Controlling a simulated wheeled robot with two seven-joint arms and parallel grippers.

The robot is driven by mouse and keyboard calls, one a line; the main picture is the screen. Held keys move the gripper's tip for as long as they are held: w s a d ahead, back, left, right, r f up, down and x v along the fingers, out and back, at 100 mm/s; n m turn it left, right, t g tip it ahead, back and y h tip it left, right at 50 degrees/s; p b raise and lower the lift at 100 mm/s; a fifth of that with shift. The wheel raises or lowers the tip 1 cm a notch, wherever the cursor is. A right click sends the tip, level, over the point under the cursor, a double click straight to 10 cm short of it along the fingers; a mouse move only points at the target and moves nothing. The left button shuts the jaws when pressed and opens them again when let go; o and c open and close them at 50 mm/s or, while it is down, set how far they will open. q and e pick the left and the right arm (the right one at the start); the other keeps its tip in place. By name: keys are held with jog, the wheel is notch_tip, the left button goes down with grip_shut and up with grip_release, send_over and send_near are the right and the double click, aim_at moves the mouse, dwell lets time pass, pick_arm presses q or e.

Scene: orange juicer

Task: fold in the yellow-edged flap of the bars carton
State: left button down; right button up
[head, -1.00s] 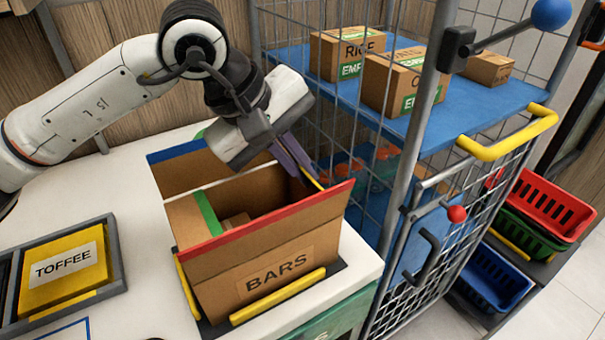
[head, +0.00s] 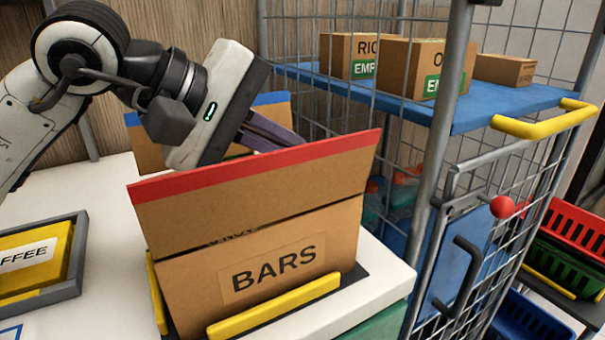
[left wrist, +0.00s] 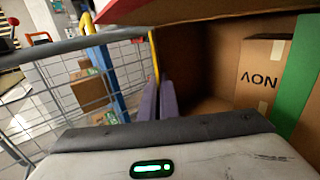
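The bars carton (head: 250,285) stands with its red-edged flap (head: 260,165) up at the front and its blue-edged flap (head: 271,98) up behind. The yellow-edged flap (left wrist: 154,62) shows in the left wrist view as a thin, nearly edge-on line by the fingertips; the red flap hides it in the head view. My left gripper (head: 272,137) is over the carton's right part, fingers pointing right. Its purple fingers (left wrist: 157,98) look closed together, beside the yellow edge; whether they touch it is unclear. A green-edged flap (left wrist: 297,75) lies at right in the wrist view. My right gripper is out of view.
A wire cage with a blue shelf (head: 480,118) holding several small cartons stands close to the right. Yellow rails (head: 275,305) border the carton's base. A grey tray with a yellow toffee box (head: 30,262) is at left. White table lies between them.

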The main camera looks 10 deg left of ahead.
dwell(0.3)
pick_arm(q)
jog(key=c, duration=2)
grip_release()
jog(key=v, duration=1)
jog(key=shift+s+a+p, duration=0.1)
jog(key=shift+a+p, duration=0.05)
jog(key=shift+p, duration=0.15)
jog(key=shift+r, duration=0.15)
